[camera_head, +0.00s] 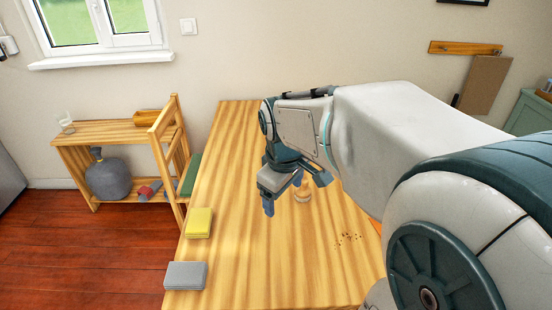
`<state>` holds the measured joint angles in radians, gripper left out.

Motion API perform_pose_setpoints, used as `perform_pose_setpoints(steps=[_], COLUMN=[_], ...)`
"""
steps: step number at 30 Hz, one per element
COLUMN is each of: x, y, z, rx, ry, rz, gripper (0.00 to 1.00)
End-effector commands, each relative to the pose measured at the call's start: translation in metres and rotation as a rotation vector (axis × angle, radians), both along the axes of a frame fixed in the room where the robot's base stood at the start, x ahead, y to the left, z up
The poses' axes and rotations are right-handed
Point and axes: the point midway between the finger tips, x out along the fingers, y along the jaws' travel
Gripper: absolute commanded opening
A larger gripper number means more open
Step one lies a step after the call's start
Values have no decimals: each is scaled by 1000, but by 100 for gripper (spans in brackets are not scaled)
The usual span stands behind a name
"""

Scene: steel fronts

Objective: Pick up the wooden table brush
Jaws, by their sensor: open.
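A small light-wood object, which looks like the wooden table brush (303,193), stands on the wooden table, just right of and partly behind my gripper. Its upper part is hidden by the gripper, and its bristles cannot be made out. My gripper (287,193) hangs over the middle of the table, pointing down. It is open, with one blue finger showing clearly at its left. I cannot tell whether the fingers are beside the brush or in front of it.
The wooden table (235,245) carries a yellow sponge (199,222) and a grey block (185,275) along its left edge. Dark crumbs (348,238) lie right of centre. A low wooden shelf (100,130) stands left of the table. The table's front middle is clear.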

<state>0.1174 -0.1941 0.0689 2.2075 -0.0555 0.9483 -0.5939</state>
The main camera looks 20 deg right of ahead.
Motion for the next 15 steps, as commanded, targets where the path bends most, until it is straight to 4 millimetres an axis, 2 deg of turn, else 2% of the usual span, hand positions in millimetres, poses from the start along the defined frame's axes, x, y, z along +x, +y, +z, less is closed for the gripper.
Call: perform_pose_setpoints(steps=[1, 8, 15], x=[20, 101, 175], y=[-10, -46, -94], z=[-1, -12, -47], rx=[-23, -96, -115], ry=[26, 120, 188], rz=[88, 567, 1065], gripper=[79, 79, 79])
